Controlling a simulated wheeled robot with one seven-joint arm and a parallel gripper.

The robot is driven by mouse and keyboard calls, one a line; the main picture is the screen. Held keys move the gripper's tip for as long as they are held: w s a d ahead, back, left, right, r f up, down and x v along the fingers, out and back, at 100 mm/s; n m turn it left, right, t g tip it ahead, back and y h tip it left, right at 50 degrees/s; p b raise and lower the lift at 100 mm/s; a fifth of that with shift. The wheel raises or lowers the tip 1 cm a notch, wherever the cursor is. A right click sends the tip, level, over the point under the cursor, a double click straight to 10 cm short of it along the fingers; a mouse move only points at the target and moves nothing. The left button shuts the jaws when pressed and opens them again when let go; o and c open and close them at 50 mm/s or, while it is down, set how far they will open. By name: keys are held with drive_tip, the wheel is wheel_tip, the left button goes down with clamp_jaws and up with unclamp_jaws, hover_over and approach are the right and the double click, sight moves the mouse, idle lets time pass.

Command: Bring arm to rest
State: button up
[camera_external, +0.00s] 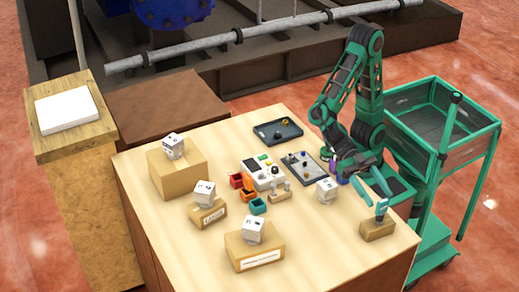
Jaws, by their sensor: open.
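My gripper (368,186) is above the right part of the light wooden table (330,265). Its two teal fingers are apart, and I see nothing between them.
Red and orange bins (257,206), a white device (262,172) and dark trays (278,132) fill the middle. A green cart (445,120) is at right.

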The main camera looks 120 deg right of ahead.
drive_tip(key=v, duration=0.8)
drive_tip(key=x, duration=1.2)
drive_tip(key=shift+s, duration=0.1)
drive_tip(key=shift+a+r, duration=0.15)
drive_tip(key=shift+r, duration=0.1)
wheel_tip(320, 180, up, 4)
drive_tip(key=shift+f, duration=0.2)
drive_tip(key=s+a+r, duration=0.4)
drive_tip(key=s+r, duration=0.3)
drive_tip(key=s, duration=0.3)
drive_tip(key=r+m+t+h, duration=0.1)
drive_tip(key=m+t+h, duration=0.1)
drive_tip(key=m+t, duration=0.5)
hover_over(388, 203)
drive_tip(key=w+d, duration=0.2)
drive_tip(key=w, duration=0.8)
drive_tip(key=w+d+r+m+t+h, duration=0.3)
drive_tip(key=w+d, duration=0.4)
drive_tip(key=d, duration=0.1)
drive_tip(key=w+d+r+m+t+h, duration=0.3)
drive_tip(key=w+d+h, duration=0.1)
drive_tip(key=w+d, duration=0.3)
drive_tip(key=shift+w+d+r+m+t, duration=0.3)
drive_tip(key=shift+w+d+m, duration=0.1)
drive_tip(key=shift+w, duration=0.35)
